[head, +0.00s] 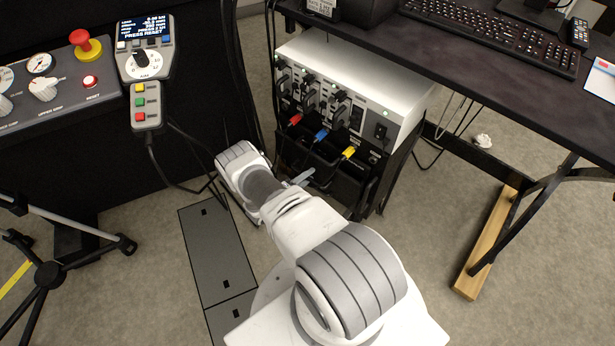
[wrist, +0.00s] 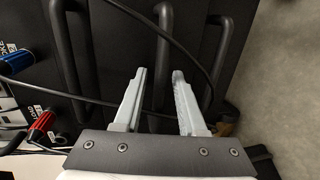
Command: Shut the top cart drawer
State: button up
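The cart (head: 400,165) has a black front with dark bar handles, below a pale box with plugs. The wrist view shows several of these handles: a left handle (wrist: 63,45) nearest the coloured plugs, a middle handle (wrist: 164,35) and a right handle (wrist: 222,55). My gripper (head: 303,178) is close to the cart front, its tips partly lost against the dark drawers. In the wrist view my gripper (wrist: 160,75) is open, with the middle handle showing between its two grey fingers. I cannot tell whether they touch it, or how far the top drawer stands out.
Red (head: 296,119), blue (head: 321,134) and yellow (head: 348,152) plugs stick out above the drawers; a thin black cable (wrist: 190,55) crosses the wrist view. A desk (head: 480,85) stands at right, a control panel (head: 60,85) at left. A grey plate (head: 215,255) lies on the floor.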

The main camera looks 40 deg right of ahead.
grip_shut()
dwell(1.2)
